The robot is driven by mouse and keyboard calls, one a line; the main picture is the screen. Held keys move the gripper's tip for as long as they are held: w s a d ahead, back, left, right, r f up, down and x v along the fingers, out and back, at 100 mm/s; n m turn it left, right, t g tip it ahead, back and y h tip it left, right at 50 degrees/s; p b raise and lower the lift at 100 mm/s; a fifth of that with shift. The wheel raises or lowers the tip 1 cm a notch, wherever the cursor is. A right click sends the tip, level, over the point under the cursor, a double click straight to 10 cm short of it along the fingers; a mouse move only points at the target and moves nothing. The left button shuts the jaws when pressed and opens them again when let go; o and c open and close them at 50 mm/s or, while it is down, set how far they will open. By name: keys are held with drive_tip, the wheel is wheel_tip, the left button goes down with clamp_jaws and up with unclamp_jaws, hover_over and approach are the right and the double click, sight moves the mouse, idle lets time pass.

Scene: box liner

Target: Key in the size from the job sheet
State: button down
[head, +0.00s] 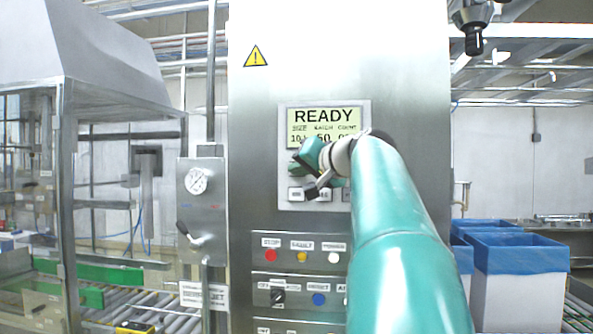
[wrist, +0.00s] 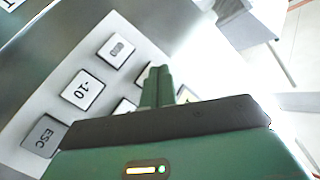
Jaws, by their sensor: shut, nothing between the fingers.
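The display (head: 322,117) on the steel cabinet reads READY above SIZE, BATCH and COUNT. My arm covers part of its value row; a number starting with 10 and a 50 show. Below it the keypad panel (head: 290,204) is mostly hidden by my gripper (head: 303,166). In the wrist view my gripper (wrist: 158,72) is shut and empty, its fingertips over the keypad. An ESC key (wrist: 44,136), a -10 key (wrist: 82,90) and a key with an unclear mark (wrist: 115,50) show beside it. More keys are partly hidden by the fingers. I cannot tell whether the tips touch a key. I can make out no job sheet.
Below the keypad are a red STOP button (head: 271,255), a yellow lamp (head: 302,257), a black knob (head: 278,297) and a blue button (head: 318,299). A gauge box (head: 200,210) with a lever stands left. Blue-lined boxes (head: 520,275) stand right. A roller conveyor (head: 165,318) runs lower left.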

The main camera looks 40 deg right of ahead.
drive_tip(key=shift+w+d, duration=0.25)
drive_tip(key=shift+d, duration=0.1)
idle(0.6)
drive_tip(key=shift+a, duration=0.1)
drive_tip(key=shift+s+a, duration=0.45)
drive_tip(key=shift+a, duration=0.05)
drive_tip(key=shift+s+a, duration=0.8)
drive_tip(key=shift+a, duration=0.2)
drive_tip(key=shift+s+a, duration=0.75)
drive_tip(key=shift+a, duration=0.25)
